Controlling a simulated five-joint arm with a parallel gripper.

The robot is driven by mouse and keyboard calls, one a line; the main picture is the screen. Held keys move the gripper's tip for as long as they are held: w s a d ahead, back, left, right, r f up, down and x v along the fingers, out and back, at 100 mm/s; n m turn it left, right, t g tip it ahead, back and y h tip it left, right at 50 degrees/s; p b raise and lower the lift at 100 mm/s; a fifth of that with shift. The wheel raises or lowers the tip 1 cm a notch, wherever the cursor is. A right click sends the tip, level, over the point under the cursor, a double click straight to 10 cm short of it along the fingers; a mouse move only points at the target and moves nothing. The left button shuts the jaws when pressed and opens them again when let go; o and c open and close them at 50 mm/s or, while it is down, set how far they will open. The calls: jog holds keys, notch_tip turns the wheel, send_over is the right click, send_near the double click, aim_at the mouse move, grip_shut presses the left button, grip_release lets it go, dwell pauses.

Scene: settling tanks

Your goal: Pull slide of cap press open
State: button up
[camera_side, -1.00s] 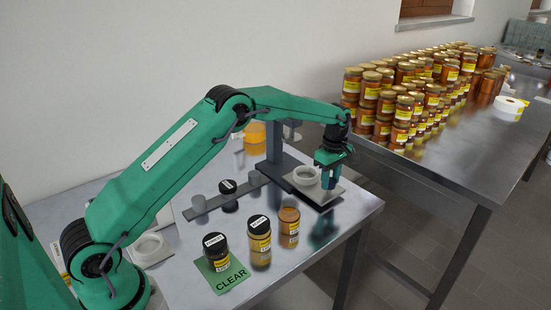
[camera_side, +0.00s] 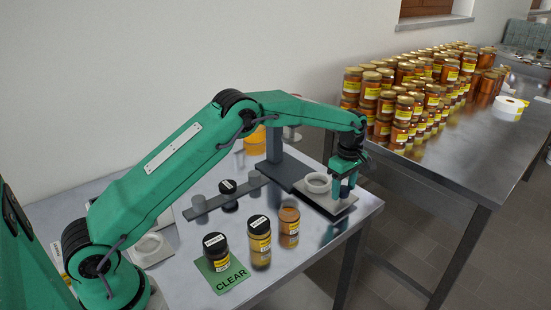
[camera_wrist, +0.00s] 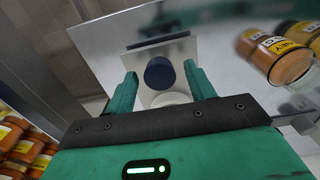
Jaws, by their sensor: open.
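The cap press (camera_side: 275,150) stands at the table's back right, with a dark column and base. Its slide (camera_side: 325,205) is a pale plate that sticks out of the base toward the table's right corner and carries a white ring (camera_side: 317,183). A dark blue round knob (camera_wrist: 159,73) stands on the slide in the wrist view, with part of the white ring (camera_wrist: 170,100) beside it. My gripper (camera_side: 344,190) is low over the slide's outer end. Its fingers (camera_wrist: 161,82) are open, one on each side of the knob, with gaps visible on both sides.
Several jars (camera_side: 260,240) stand in front, one on a green CLEAR mat (camera_side: 226,274). Stacked honey jars (camera_side: 400,110) fill another table behind. The table's right edge is close to the slide.

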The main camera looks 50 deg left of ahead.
jog(key=shift+r, duration=0.15)
jog(key=shift+r, duration=3.8)
jog(key=shift+s+r, duration=0.2)
jog(key=shift+r, duration=0.25)
jog(key=s+a+r+m+t, duration=0.3)
jog(key=s+r+m, duration=0.6)
jog(key=s+r, duration=0.7)
jog(key=s+f+m+t, duration=0.1)
jog(key=s+m, duration=0.3)
jog(key=s, duration=0.7)
jog(key=s+a+f+m+t, duration=0.1)
jog(key=s+f+m, duration=0.3)
jog(key=s, duration=0.8)
jog(key=shift+a+m+t, duration=0.3)
jog(key=shift+m, duration=0.2)
